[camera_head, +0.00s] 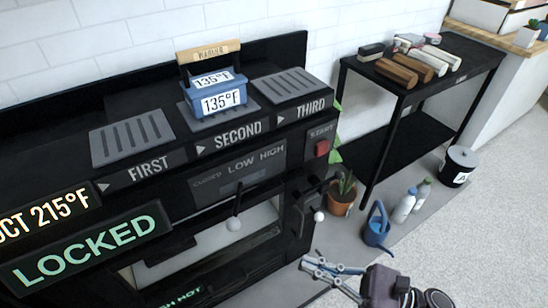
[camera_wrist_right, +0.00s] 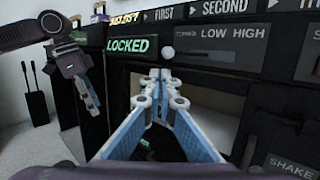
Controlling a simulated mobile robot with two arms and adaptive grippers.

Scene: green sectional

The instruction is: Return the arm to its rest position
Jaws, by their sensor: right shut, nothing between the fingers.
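My right gripper (camera_head: 310,265) is in the head view at the bottom, in front of the black machine (camera_head: 95,255). It is shut and empty, its blue fingers meeting at the tips. In the right wrist view my right gripper (camera_wrist_right: 160,76) points at the machine's front, below the "LOCKED" sign, apart from any object as far as I can see. My left gripper (camera_wrist_right: 92,100) shows at the left of the right wrist view, hanging down with its fingers seen at an angle. I cannot tell whether it is open. The left arm is outside the head view.
A blue "135°F" box (camera_head: 222,100) with a wooden handle stands on the middle "SECOND" plate. Lever knobs (camera_head: 233,224) stick out of the machine front. At right are a black table (camera_head: 440,80), potted plant (camera_head: 341,199), blue watering can (camera_head: 376,232) and bin (camera_head: 459,165).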

